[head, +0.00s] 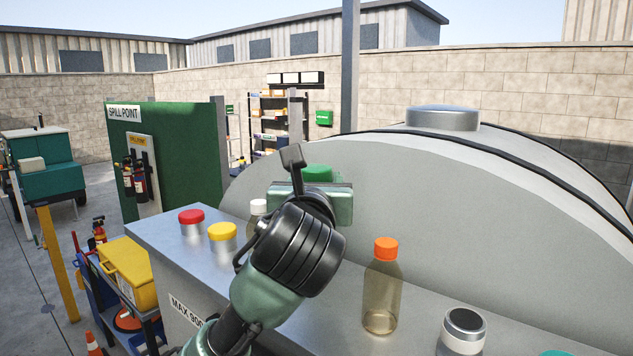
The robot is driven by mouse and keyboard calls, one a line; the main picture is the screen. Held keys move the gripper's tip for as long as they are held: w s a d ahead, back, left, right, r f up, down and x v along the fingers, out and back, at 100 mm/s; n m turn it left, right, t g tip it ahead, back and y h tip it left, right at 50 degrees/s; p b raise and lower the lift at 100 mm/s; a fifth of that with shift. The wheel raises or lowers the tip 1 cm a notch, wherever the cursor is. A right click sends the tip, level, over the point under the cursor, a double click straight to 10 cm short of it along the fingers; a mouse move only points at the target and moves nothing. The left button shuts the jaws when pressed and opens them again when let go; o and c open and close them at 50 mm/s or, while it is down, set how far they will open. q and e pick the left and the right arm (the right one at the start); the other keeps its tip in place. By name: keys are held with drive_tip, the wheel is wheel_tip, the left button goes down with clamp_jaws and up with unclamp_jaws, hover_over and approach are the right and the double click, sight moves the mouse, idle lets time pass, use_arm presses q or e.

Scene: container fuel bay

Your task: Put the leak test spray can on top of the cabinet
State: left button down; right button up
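My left gripper (303,165) reaches over the long grey metal top (175,232), which may be the cabinet's top. One dark finger shows; the other is hidden by my wrist. A green cap or lid (317,173) shows just beyond the gripper; what is under it is hidden, and I cannot tell whether it is held. I cannot pick out the leak test spray can for sure. A silver can with a black top (463,328) stands at the lower right on the metal top. My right gripper is not in view.
On the metal top stand a red-lidded jar (191,222), a yellow-lidded jar (222,238), a white-capped bottle (258,212) and an orange-capped bottle (382,290). A large grey tank (460,190) rises behind. A blue cart with a yellow box (130,270) stands left.

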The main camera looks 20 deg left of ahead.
use_arm(q)
drive_tip(key=shift+f, duration=0.3)
drive_tip(key=c, duration=0.6)
unclamp_jaws()
drive_tip(key=shift+f, duration=0.2)
drive_tip(key=b+v, duration=0.1)
drive_tip(key=v, duration=1.1)
drive_tip(key=shift+r, duration=0.1)
